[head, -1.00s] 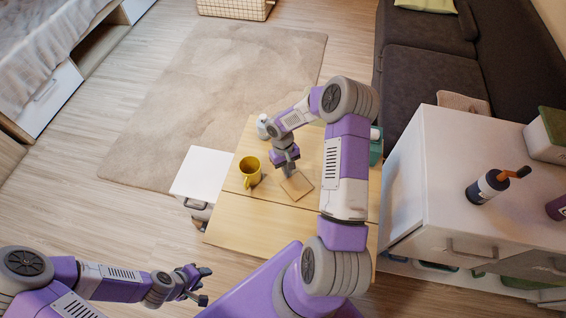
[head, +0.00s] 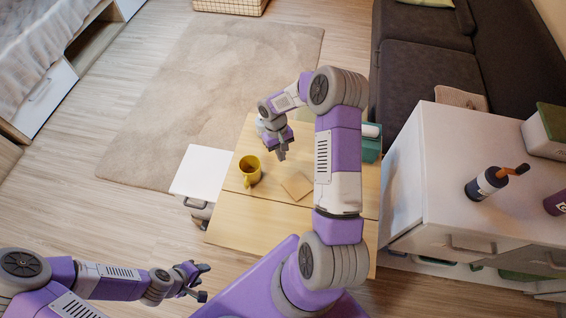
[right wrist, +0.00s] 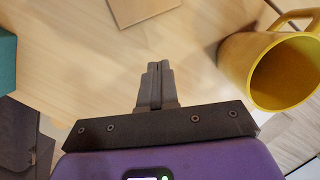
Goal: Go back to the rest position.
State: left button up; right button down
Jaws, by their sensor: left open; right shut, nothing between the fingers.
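My right gripper (head: 282,155) is shut and empty above the wooden table (head: 285,225), at the table's far side. In the right wrist view its closed fingers (right wrist: 157,85) point over bare tabletop. A yellow mug (head: 250,171) stands on the table to the left of my right gripper; it also shows in the right wrist view (right wrist: 272,72). A thin square tan board (head: 297,185) lies flat on the table, just nearer than the gripper and apart from it. My left gripper (head: 204,282) is open and empty, above the floor at the lower left.
A teal box (head: 370,146) stands at the table's far right, partly behind my right arm. A white drawer unit (head: 480,215) carrying a dark bottle (head: 487,183) stands at right. A white cabinet (head: 203,173) adjoins the table's left. A dark sofa (head: 430,60) stands behind.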

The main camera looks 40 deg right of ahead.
jog(key=v, duration=0.3)
jog(key=p+v, duration=0.1)
jog(key=v, duration=0.2)
jog(key=shift+s, duration=0.25)
